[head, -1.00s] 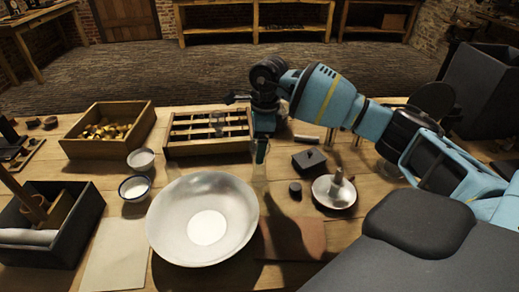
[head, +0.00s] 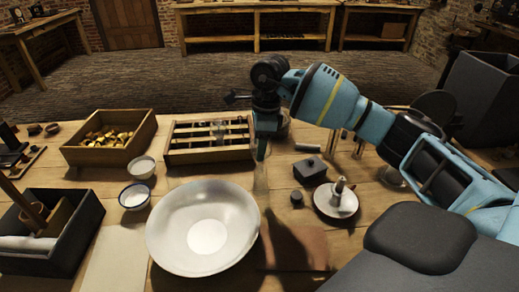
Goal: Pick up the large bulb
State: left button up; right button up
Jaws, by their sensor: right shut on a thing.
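My right gripper (head: 262,153) points down above the table, behind and to the right of the wide metal bowl (head: 165,235). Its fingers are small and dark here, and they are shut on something. A faint, clear, narrow glass shape (head: 261,180) hangs just below the fingertips; it appears to be the large bulb, but its outline is hard to make out. My left gripper is not in view.
A slotted wooden rack (head: 208,157) stands left of the gripper. A dark lidded box (head: 310,168), a small dark cylinder (head: 297,198) and a candlestick-like dish (head: 330,206) stand to the right. Two small bowls (head: 141,167) and a wooden crate (head: 75,152) are left.

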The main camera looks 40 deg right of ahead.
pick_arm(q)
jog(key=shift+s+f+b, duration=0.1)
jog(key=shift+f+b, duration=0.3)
pick_arm(e)
jog(key=s+a+r, duration=0.2)
jog(key=s+a, duration=0.8)
jog(key=s, duration=0.2)
jog(key=shift+s+r, duration=0.3)
jog(key=shift+r, duration=0.05)
